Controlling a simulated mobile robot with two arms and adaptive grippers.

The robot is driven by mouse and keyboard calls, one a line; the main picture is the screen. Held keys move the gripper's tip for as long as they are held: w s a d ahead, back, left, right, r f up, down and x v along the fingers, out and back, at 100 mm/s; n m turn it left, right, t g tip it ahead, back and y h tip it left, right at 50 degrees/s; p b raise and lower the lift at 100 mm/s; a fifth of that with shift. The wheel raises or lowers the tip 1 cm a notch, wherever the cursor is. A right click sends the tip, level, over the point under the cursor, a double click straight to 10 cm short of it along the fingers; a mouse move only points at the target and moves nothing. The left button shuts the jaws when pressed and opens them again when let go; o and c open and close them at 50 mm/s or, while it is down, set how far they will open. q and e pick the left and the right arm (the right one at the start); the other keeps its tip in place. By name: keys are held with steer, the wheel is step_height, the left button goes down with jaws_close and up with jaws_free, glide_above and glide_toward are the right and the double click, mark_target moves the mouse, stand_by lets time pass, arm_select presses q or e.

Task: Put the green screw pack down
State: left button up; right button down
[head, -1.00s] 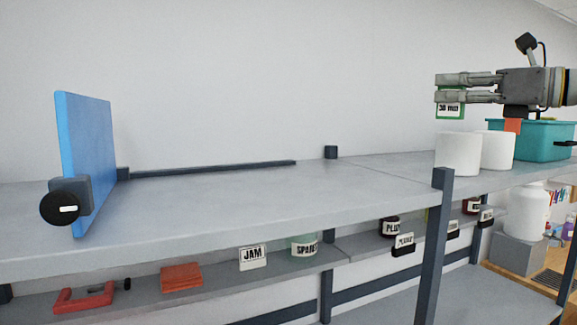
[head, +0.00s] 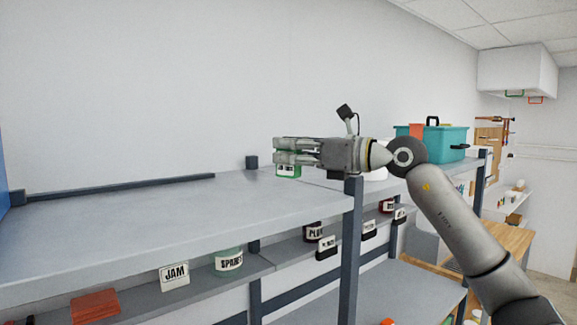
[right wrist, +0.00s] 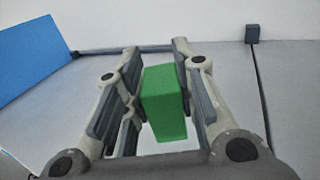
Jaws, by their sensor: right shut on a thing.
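The green screw pack (head: 288,172) is a small box with a white label, seen in the head view at the fingertips of my right gripper (head: 290,151). In the right wrist view the green pack (right wrist: 163,103) sits between the two fingers, and my right gripper (right wrist: 160,85) is shut on it. It hangs over the grey top shelf (head: 190,205), near the shelf's right part; I cannot tell whether it touches the surface. My left gripper is not in view.
A dark rail (head: 115,187) runs along the back of the shelf, and a small dark post (head: 252,162) stands behind the gripper. A teal toolbox (head: 450,142) and a partly hidden white container (head: 376,174) stand to the right. The shelf's left and middle are clear.

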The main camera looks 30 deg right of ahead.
mark_target(298, 168)
steer(key=shift+w+a+f, duration=0.1)
steer(key=shift+f, duration=0.45)
steer(key=shift+w+a+f, duration=0.1)
steer(key=shift+f, duration=0.4)
steer(key=shift+s+f, duration=0.15)
steer(key=shift+f, duration=0.45)
steer(key=shift+f, duration=0.1)
steer(key=shift+f, duration=0.15)
steer(key=c, duration=1.2)
jaws_free()
